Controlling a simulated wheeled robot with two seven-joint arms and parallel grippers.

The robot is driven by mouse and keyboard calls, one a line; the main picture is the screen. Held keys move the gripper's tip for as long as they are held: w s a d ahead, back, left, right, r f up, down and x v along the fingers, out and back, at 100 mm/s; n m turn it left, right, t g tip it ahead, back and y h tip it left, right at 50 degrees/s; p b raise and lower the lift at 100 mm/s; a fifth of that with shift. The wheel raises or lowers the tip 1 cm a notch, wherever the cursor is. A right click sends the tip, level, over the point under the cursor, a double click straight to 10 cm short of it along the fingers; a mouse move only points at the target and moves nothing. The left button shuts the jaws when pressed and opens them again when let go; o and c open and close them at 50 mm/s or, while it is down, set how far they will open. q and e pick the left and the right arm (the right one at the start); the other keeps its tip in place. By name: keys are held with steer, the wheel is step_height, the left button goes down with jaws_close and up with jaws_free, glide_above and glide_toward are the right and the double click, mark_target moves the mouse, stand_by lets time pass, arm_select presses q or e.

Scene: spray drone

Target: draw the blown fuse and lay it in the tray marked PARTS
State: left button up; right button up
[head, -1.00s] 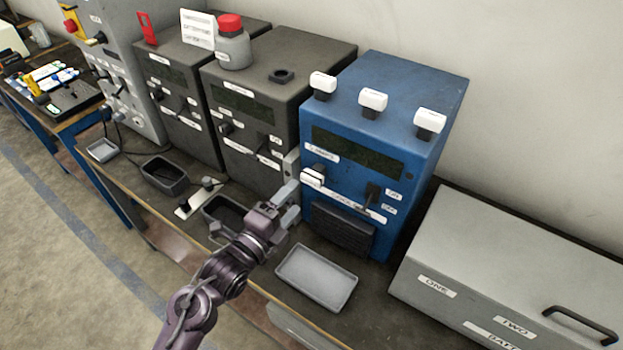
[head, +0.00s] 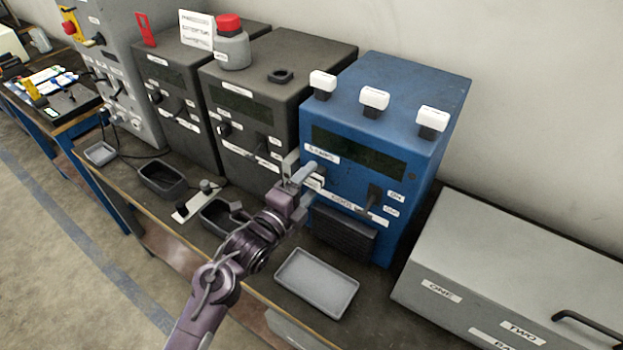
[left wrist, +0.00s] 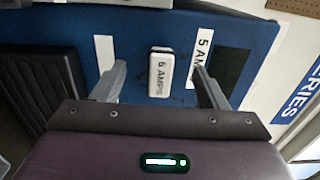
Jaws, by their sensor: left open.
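A white fuse block (left wrist: 160,74) marked 5 AMPS sits in the front of the blue unit (head: 390,100). In the head view it is mostly hidden behind my left gripper (head: 300,180). In the left wrist view, my left gripper (left wrist: 160,82) is open, with one finger on each side of the fuse and a visible gap on both sides. A light grey shallow tray (head: 316,282) lies empty on the bench before the blue unit; I read no PARTS mark on any tray. My right gripper is not in view.
Three white-topped blocks (head: 374,99) stand on the blue unit. A dark switch (head: 374,197) is right of the fuse. Dark trays (head: 162,180) lie to the left on the bench. A grey case (head: 500,280) marked ONE and TWO stands at right.

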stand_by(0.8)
arm_select(q)
jaws_close()
steer(key=shift+s+a, duration=0.1)
stand_by(0.4)
steer(key=shift+p+v, duration=1.1)
steer(key=shift+v, duration=1.8)
steer(key=s+a+n+t+y+b, duration=0.1)
steer(key=s+a+n+y+b, duration=0.1)
steer(key=s+a+y, duration=0.3)
steer(key=s+a+f+n+t+y+b, duration=0.1)
steer(key=s+a+n+y, duration=0.4)
steer(key=a, duration=0.6)
steer(key=shift+s+a+t+y+b, duration=0.3)
steer(key=shift+s+t+b, duration=0.5)
steer(key=shift+s, duration=0.4)
steer(key=shift+f, duration=0.15)
